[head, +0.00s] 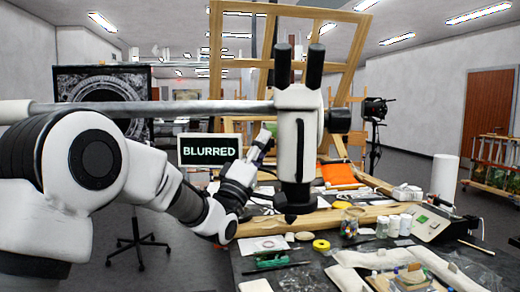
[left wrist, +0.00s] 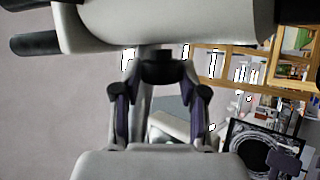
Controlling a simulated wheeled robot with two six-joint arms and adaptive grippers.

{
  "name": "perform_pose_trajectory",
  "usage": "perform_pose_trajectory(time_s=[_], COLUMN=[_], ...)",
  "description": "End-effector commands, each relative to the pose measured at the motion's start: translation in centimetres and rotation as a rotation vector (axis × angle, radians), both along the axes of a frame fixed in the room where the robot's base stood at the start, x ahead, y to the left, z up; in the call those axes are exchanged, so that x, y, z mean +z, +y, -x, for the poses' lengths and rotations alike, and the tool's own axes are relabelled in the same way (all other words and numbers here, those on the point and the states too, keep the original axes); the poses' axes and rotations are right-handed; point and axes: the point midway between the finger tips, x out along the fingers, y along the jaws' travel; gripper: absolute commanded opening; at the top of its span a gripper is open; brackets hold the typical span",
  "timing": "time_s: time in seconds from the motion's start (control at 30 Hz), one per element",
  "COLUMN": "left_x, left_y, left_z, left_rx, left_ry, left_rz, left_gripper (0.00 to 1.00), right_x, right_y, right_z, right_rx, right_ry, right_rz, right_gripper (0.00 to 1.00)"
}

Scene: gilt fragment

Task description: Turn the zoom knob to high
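The white microscope head (head: 300,125) with black eyepieces hangs from a horizontal metal boom in the middle of the head view. A black knob (head: 338,120) shows on its right side. Another dark knob (left wrist: 160,68) sits against the white microscope body (left wrist: 180,22) in the left wrist view. My left gripper (head: 264,138) is at the microscope's left side. In the left wrist view its two fingers (left wrist: 158,95) stand apart, pointing at that knob, one towards each side. Contact with the knob cannot be told. My right gripper is out of view.
A small screen (head: 209,151) behind my left arm reads "BLURRED". The cluttered table (head: 225,270) below holds jars (head: 393,226), yellow tape (head: 321,245) and an ornate fragment (head: 410,278). A wooden frame (head: 216,50) stands behind; the metal boom (head: 180,108) crosses above my left arm.

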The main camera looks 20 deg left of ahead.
Motion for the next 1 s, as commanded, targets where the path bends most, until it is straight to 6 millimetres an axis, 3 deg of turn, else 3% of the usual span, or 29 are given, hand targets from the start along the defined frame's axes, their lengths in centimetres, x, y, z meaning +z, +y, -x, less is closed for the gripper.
perform_pose_trajectory(time_s=[0.43,0.8,1.0], left_x=[-0.4,-5.8,-7.4], left_y=[0.1,1.1,1.4], left_z=[0.5,6.9,9.0], left_rx=[0.001,-0.001,-0.002], left_ry=[0.002,0.003,0.0], left_rz=[0.0,0.003,-0.001], left_gripper=[0.65,0.65,0.65], right_x=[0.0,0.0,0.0], right_y=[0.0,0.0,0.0], right_z=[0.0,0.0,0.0], right_rx=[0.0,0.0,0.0], right_ry=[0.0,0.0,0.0], right_rz=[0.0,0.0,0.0], right_gripper=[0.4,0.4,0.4])
